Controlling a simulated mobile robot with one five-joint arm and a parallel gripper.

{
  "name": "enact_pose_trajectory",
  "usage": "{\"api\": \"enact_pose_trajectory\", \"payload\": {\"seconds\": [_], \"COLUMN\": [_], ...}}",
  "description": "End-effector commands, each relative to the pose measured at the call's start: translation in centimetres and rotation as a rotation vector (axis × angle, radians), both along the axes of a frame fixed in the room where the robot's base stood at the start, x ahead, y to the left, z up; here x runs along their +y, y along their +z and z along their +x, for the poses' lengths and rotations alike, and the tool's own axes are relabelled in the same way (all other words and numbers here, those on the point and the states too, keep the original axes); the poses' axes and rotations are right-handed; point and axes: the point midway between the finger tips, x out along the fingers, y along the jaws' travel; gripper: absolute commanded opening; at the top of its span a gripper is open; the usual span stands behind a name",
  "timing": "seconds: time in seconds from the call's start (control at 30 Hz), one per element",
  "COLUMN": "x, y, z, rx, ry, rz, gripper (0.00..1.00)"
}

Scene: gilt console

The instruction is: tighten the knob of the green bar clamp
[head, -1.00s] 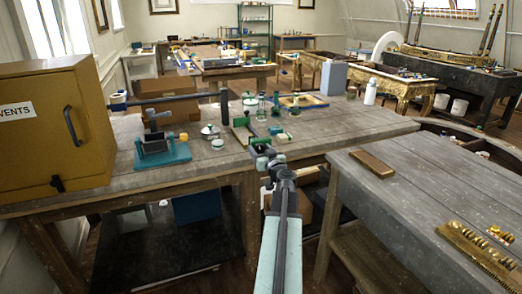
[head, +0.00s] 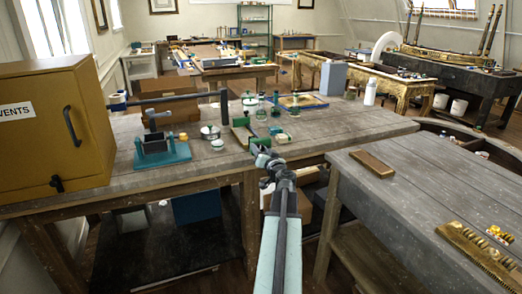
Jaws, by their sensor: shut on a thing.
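The green bar clamp (head: 241,122) lies near the front edge of the grey wooden bench (head: 330,131). Its far green end and part of its bar show; its near end is largely covered by my gripper. My gripper (head: 260,149) is at the clamp's near end, over the front edge of the bench. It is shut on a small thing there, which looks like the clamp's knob. The knob itself is hidden behind the jaws, and its turn cannot be seen.
A teal vise (head: 162,155) and a round tin (head: 210,132) stand left of the clamp. Small green-topped jars (head: 276,110) stand behind it. A yellow cabinet (head: 50,130) fills the left. A second bench (head: 420,190) lies to the right with a brown block (head: 372,164).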

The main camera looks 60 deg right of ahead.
Motion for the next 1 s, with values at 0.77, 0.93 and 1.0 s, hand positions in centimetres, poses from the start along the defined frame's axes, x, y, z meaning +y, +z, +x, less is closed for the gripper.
{"api": "enact_pose_trajectory", "payload": {"seconds": [0.77,0.93,1.0], "x": [-0.07,-0.08,-0.08], "y": [-0.11,-0.12,-0.12], "z": [-0.26,-0.28,-0.29], "rx": [-0.391,-0.437,-0.449], "ry": [-0.005,-0.005,-0.006], "rz": [0.53,0.592,0.61], "gripper": [0.0,0.0,0.0]}}
